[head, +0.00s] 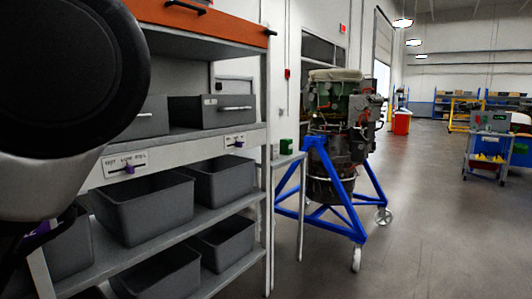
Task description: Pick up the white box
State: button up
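I see no thing that I can clearly tell is the white box in the head view. My gripper is not in view. A large dark round part with a pale grey body at the upper left is my own arm, close to the camera. It hides the left part of the shelf unit (200,146).
The shelf unit holds several open grey bins (145,208) and grey drawers (212,112) under an orange top drawer (200,20). A green box (287,146) sits on a small side stand. A turbine (340,110) stands on a blue wheeled frame (345,205).

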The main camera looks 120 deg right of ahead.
aim_at(274, 146)
jog(key=k+z, duration=0.25)
jog(key=k, duration=0.35)
jog(key=k+l+z, duration=0.2)
jog(key=k, duration=0.4)
jog(key=z, duration=3.4)
jog(key=i+l+u, duration=0.1)
jog(key=i, duration=0.4)
jog(key=i+l, duration=0.25)
jog(key=i, duration=0.25)
jog(key=i+l+u, duration=0.15)
jog(key=i, duration=0.3)
jog(key=i+l, duration=0.35)
jog(key=i, duration=0.15)
jog(key=j+u, duration=0.05)
